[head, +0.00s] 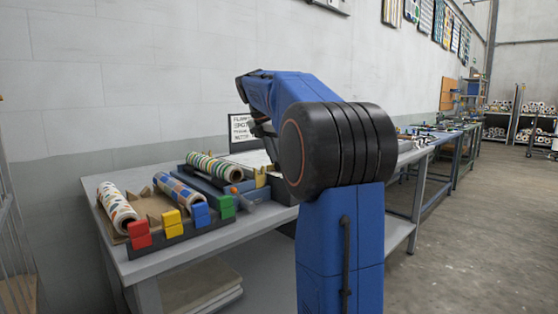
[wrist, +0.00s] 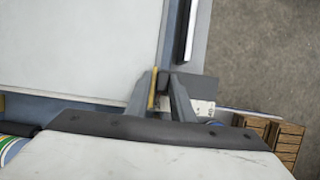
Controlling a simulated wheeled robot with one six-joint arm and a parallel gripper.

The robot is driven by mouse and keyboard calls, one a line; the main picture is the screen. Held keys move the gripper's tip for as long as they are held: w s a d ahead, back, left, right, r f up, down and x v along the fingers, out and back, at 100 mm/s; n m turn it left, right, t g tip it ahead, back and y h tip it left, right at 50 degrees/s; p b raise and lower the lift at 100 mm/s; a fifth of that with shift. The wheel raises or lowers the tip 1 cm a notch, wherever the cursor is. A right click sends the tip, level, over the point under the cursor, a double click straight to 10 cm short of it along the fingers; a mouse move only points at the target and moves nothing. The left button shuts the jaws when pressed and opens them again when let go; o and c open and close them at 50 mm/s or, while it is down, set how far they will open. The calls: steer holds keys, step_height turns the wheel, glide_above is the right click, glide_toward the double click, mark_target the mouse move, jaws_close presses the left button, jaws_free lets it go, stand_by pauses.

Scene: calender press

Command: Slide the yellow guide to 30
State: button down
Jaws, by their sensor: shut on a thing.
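The yellow guide (wrist: 153,88) shows in the wrist view as a thin upright yellow strip with a dark block beside it. My gripper (wrist: 161,84) is shut on the guide, with one grey finger on each side. A small white label (wrist: 203,107) with dark marks lies just right of the fingers; I cannot read it. No number 30 can be made out. In the head view my own arm hides the gripper and the guide's work area.
A pale flat surface (wrist: 80,45) fills the upper left of the wrist view. In the head view, rolls such as the dotted one (head: 117,206) lie on a bench (head: 190,250) behind red (head: 139,234), yellow (head: 172,222), blue (head: 200,213) and green (head: 226,206) blocks.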

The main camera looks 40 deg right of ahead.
steer(key=c, duration=1.7)
jaws_free()
steer(key=v, duration=1.7)
steer(key=shift+a+r, duration=0.15)
steer(key=s+a+f+m+t+y, duration=0.25)
steer(key=s+a+f+m, duration=0.8)
steer(key=a+f, duration=0.55)
steer(key=s+a+f+m, duration=0.2)
steer(key=s+f, duration=0.4)
steer(key=f, duration=0.3)
steer(key=s+a+f+m+t+y, duration=0.1)
steer(key=s+a+f+m, duration=0.2)
steer(key=s+f, duration=0.3)
steer(key=s+a+f+m+t+y, duration=0.1)
steer(key=s+a+f+m, duration=0.2)
steer(key=f, duration=0.9)
steer(key=shift+s+a+f, duration=0.1)
steer(key=shift+s+a, duration=0.15)
steer(key=shift+s, duration=0.35)
steer(key=shift+s+a+r, duration=0.1)
steer(key=shift+s+a, duration=0.15)
steer(key=shift+s, duration=0.35)
steer(key=shift+s+a+f, duration=0.1)
steer(key=shift+s+a, duration=0.15)
steer(key=shift+s, duration=0.35)
